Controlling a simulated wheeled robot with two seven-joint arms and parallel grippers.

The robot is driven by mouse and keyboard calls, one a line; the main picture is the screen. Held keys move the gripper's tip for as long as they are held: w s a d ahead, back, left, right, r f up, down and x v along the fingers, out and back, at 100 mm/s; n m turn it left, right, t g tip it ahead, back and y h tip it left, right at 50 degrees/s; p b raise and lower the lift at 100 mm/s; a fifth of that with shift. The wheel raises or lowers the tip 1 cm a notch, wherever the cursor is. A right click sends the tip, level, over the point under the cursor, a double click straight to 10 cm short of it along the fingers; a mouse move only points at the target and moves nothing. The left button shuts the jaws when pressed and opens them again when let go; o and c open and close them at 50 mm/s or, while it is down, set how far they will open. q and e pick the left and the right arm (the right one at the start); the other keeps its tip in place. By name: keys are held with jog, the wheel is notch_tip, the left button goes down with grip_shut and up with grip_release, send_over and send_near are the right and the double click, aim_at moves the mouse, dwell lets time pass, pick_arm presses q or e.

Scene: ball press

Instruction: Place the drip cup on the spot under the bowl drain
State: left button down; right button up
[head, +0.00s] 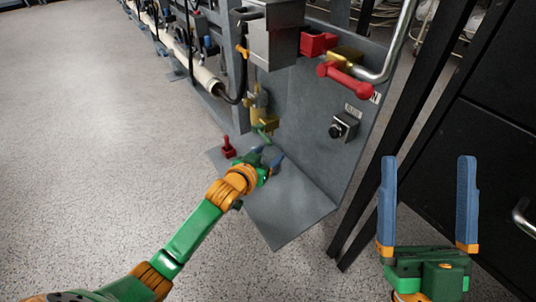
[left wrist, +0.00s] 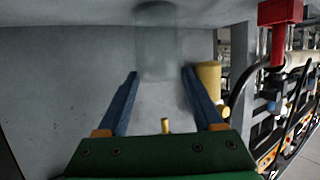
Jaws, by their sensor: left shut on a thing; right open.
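My left gripper (head: 270,157) is low over the grey base plate (head: 290,215), below the metal bowl housing (head: 275,38). The drip cup (left wrist: 156,42) is a pale, see-through cylinder between my left fingertips (left wrist: 160,75) in the left wrist view, and the gripper is shut on it. In the head view the cup is hard to make out at the gripper. The brass drain fitting (head: 264,122) with a green handle is just above and beyond the gripper. I cannot make out the spot under it. My right gripper (head: 429,200) is open and empty at the right.
A red lever (head: 228,148) stands on the plate's left side. A red-handled valve (head: 345,80) and a black knob (head: 338,130) are on the upright panel (head: 330,165). Black cabinets (head: 490,170) stand at the right. The speckled floor at left is open.

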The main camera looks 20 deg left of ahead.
pick_arm(q)
jog(key=shift+c, duration=0.2)
grip_release()
